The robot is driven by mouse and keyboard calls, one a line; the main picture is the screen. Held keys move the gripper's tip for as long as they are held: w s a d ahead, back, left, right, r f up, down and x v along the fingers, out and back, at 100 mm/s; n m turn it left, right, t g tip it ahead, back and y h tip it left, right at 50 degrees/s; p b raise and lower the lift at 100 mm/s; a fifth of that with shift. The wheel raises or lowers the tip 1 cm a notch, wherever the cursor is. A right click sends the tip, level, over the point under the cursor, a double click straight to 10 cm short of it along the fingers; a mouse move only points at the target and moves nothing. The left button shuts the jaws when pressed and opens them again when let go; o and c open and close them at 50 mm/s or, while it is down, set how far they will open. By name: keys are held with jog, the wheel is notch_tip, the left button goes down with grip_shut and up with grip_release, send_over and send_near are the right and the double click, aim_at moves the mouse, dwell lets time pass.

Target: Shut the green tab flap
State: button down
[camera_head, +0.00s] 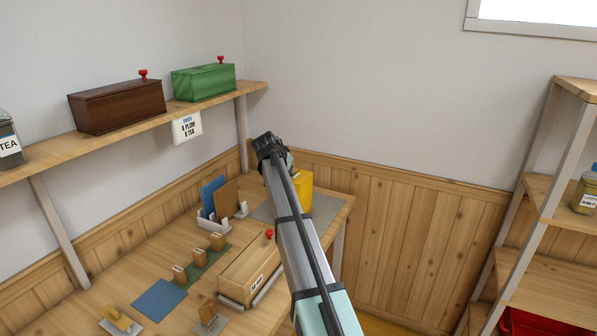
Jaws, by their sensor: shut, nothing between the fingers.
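My gripper (267,142) is the dark end of my arm, shut and empty, in the middle of the head view. It appears in front of the room's corner, above the far end of the table in the picture; its fingertips are hard to make out. A green box (203,82) with a red knob on top stands on the wall shelf, up and left of my gripper and apart from it. I cannot make out a green tab flap on any object. A wooden box (248,271) with a red knob and a label stands on the table, partly behind my arm.
A brown box (116,105) and a tea jar (9,141) share the wall shelf (100,144). A sign (187,128) hangs below it. The table (108,284) holds a blue mat (159,299), several small wooden blocks and a yellow object (303,186). Shelving (541,190) stands right.

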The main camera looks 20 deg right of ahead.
jog(key=shift+w+a, duration=0.1)
jog(key=shift+w+a+r, duration=0.3)
jog(key=shift+w+a, duration=0.1)
jog(key=shift+w, duration=0.1)
